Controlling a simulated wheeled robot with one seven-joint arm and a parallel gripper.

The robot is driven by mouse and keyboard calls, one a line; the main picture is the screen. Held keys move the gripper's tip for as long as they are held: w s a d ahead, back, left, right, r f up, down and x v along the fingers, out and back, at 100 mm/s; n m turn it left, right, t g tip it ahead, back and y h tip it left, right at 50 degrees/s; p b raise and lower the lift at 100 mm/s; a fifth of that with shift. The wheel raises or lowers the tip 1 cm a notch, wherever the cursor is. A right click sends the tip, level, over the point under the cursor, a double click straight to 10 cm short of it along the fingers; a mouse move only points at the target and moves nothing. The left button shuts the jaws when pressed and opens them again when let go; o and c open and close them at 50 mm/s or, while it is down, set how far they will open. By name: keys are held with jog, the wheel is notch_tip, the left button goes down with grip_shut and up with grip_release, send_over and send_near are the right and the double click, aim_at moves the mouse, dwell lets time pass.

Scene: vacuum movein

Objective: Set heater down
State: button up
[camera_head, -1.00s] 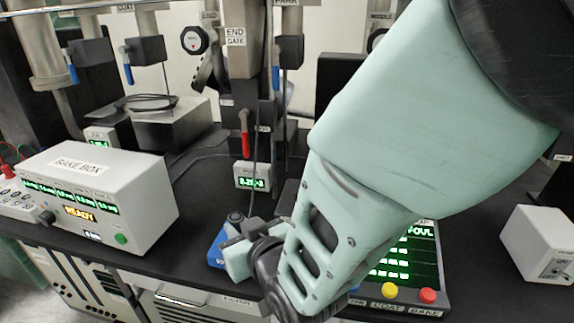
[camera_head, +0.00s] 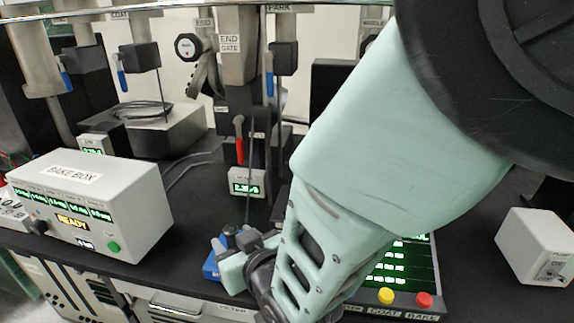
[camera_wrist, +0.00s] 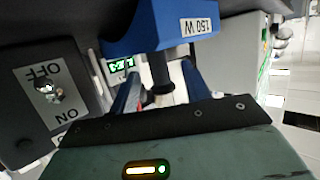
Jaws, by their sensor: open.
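A blue block with a "150 W" label, which I take to be the heater (camera_wrist: 165,25), fills the upper middle of the wrist view. A dark stem (camera_wrist: 160,72) stands out from it toward my gripper (camera_wrist: 160,95). My fingers are open, one on each side of this stem; I cannot tell whether either touches it. In the head view the heater (camera_head: 211,266) shows as a small blue patch on the dark bench, mostly hidden behind my gripper (camera_head: 228,252). It appears to be at the bench top, but its underside is hidden.
The bake box (camera_head: 95,200), reading READY, stands at left on the black bench (camera_head: 195,205). A panel with yellow and red buttons (camera_head: 405,298) is behind my arm at right. An ON/OFF switch box (camera_wrist: 42,95) is at left in the wrist view. A white box (camera_head: 535,245) stands far right.

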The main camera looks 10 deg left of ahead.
jog(key=v, duration=1.2)
jog(key=s+d+g+h, duration=0.4)
jog(key=d+g, duration=0.1)
jog(key=d, duration=0.5)
jog(key=s+d+r+g+h, duration=0.1)
jog(key=s+d+g+h, duration=0.3)
jog(key=d, duration=0.6)
jog(key=shift+s+d+r+g+h, duration=0.2)
jog(key=shift+d+g+h, duration=0.2)
jog(key=shift+g, duration=0.7)
